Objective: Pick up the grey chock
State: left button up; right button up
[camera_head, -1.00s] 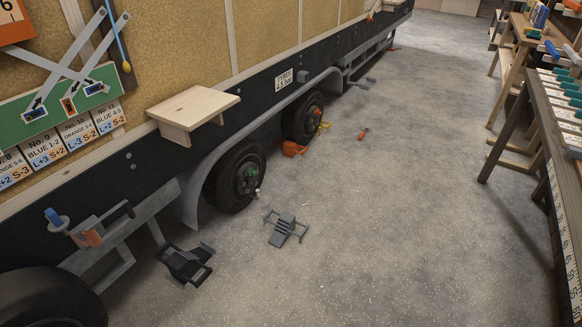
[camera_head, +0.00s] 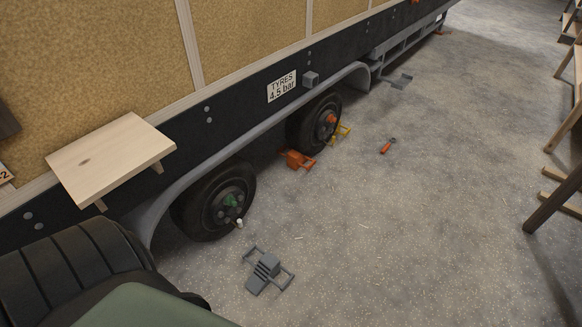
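The grey chock (camera_head: 265,271) lies on the speckled floor in the lower middle of the head view. It has a ribbed sloping block and a bar handle on each side. It stands apart from the nearer trailer wheel (camera_head: 216,202), in front and to the right of it. Nothing touches the chock. Neither of my grippers is in view.
An orange chock (camera_head: 297,159) and a yellow one (camera_head: 342,131) are near the farther wheel (camera_head: 315,121). An orange-handled tool (camera_head: 387,146) lies on open floor. A wooden shelf (camera_head: 109,161) juts from the trailer. Wooden bench legs (camera_head: 556,199) stand at right. The floor between is clear.

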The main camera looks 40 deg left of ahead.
aim_at(268, 267)
jog(key=i+l+u, duration=0.25)
jog(key=i+u, duration=0.2)
jog(key=i+l+u, duration=0.4)
jog(key=i, duration=0.15)
jog(key=i+l+u, duration=0.1)
jog(key=u, duration=0.35)
jog(key=i+l+u, duration=0.2)
jog(key=u, duration=0.2)
jog(key=i+l+u, duration=0.1)
jog(key=l+u, duration=0.15)
jog(key=u, duration=0.2)
jog(key=i+l+u, duration=0.1)
jog(key=l+u, duration=0.15)
jog(key=u, duration=0.2)
jog(key=l+u, duration=0.25)
jog(key=u, duration=0.2)
jog(key=l+u, duration=0.25)
jog(key=u, duration=0.15)
